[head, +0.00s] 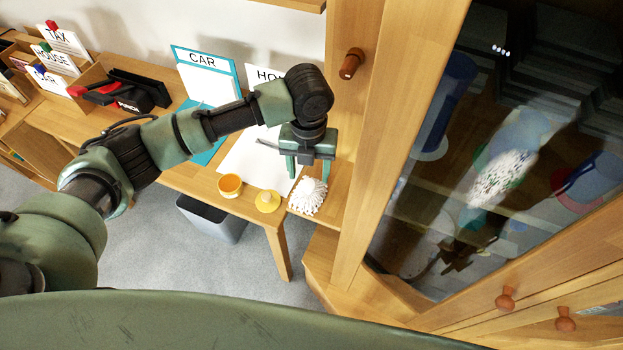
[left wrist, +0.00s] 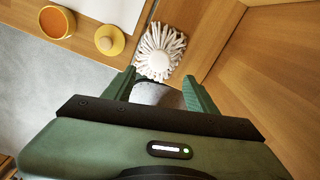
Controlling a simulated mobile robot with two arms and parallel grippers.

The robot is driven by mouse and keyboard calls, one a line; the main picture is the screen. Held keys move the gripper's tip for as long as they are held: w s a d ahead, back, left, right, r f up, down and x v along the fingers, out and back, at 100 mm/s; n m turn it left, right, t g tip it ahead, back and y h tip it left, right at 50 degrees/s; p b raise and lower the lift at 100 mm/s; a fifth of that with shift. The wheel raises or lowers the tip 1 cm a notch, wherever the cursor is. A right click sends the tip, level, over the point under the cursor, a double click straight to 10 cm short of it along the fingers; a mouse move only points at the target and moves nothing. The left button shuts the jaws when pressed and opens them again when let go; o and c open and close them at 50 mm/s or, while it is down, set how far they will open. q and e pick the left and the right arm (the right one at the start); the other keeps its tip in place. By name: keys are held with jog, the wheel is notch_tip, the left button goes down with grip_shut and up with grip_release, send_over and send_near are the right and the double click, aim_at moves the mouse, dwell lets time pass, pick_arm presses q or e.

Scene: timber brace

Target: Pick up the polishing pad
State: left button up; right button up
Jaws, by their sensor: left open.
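The polishing pad appears to be the white, shaggy, tufted piece (head: 308,196) lying on the wooden top near its front right corner. It also shows in the left wrist view (left wrist: 160,52), just beyond the fingertips. My left gripper (head: 309,173) is open, fingers pointing down, just behind and above the pad in the head view. In the left wrist view the gripper (left wrist: 157,80) has its two green fingers apart, with nothing clearly held between them. Whether a finger touches the pad I cannot tell. My right gripper is not in view.
A yellow knobbed lid (head: 267,201) and an orange-rimmed tub (head: 230,186) stand left of the pad. A wooden cabinet with a glass door (head: 470,150) closes off the right side. A grey bin (head: 213,220) is below the desk. A CAR card (head: 205,75) stands behind.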

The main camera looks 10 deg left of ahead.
aim_at(308, 184)
pick_arm(q)
jog(key=f, duration=0.1)
jog(key=f+p, duration=0.1)
jog(key=shift+s+f, duration=0.25)
jog(key=shift+f, duration=0.05)
jog(key=f, duration=0.2)
jog(key=w+f+p, duration=0.1)
jog(key=shift+a+f, duration=0.15)
jog(key=shift+f, duration=0.5)
jog(key=c, duration=1.1)
grip_shut()
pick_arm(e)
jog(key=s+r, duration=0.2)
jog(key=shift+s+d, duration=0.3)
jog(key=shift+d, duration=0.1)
